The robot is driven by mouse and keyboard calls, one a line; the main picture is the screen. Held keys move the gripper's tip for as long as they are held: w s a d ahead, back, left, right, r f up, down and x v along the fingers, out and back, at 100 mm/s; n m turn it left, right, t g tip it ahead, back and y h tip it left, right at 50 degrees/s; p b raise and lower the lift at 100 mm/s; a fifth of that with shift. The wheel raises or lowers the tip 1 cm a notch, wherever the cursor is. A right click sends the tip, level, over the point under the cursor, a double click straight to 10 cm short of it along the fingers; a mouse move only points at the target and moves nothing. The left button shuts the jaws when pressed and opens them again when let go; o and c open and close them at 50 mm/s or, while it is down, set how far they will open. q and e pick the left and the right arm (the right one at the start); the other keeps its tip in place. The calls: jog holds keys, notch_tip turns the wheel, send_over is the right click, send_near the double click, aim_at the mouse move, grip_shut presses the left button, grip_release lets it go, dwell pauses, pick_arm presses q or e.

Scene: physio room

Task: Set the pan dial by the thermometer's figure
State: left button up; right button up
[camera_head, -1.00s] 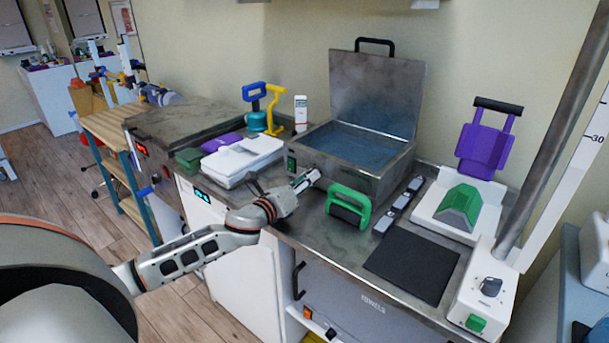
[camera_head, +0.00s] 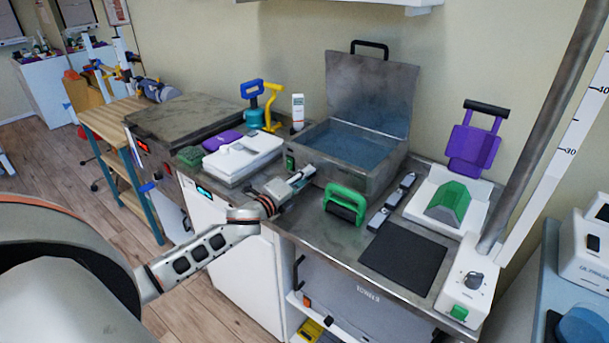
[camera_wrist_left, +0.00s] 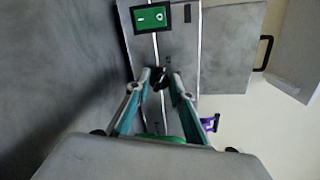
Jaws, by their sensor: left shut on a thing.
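The steel pan (camera_head: 378,178) stands on the counter with its lid (camera_head: 370,95) raised and bluish water inside. Its green switch (camera_head: 290,162) is on the left of its front; the switch is large in the left wrist view (camera_wrist_left: 152,17). My left gripper (camera_head: 308,173) is at the pan's front, right of the switch. In the left wrist view, its fingertips (camera_wrist_left: 160,80) are closed around the small black dial (camera_wrist_left: 159,78). The dial's marks and setting cannot be read. I cannot pick out a thermometer with a readable figure. My right gripper is out of view.
A green-handled tool (camera_head: 346,204) stands just right of my left gripper. A white case (camera_head: 243,160) is to its left. A black mat (camera_head: 403,258) and a white tray (camera_head: 420,210) with a green block lie to the right. A white bottle (camera_head: 298,112) stands behind.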

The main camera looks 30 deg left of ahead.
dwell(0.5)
pick_arm(q)
jog(key=o, duration=1.1)
jog(key=s, duration=1.2)
jog(key=shift+a+r, duration=0.3)
jog(key=shift+r, duration=0.05)
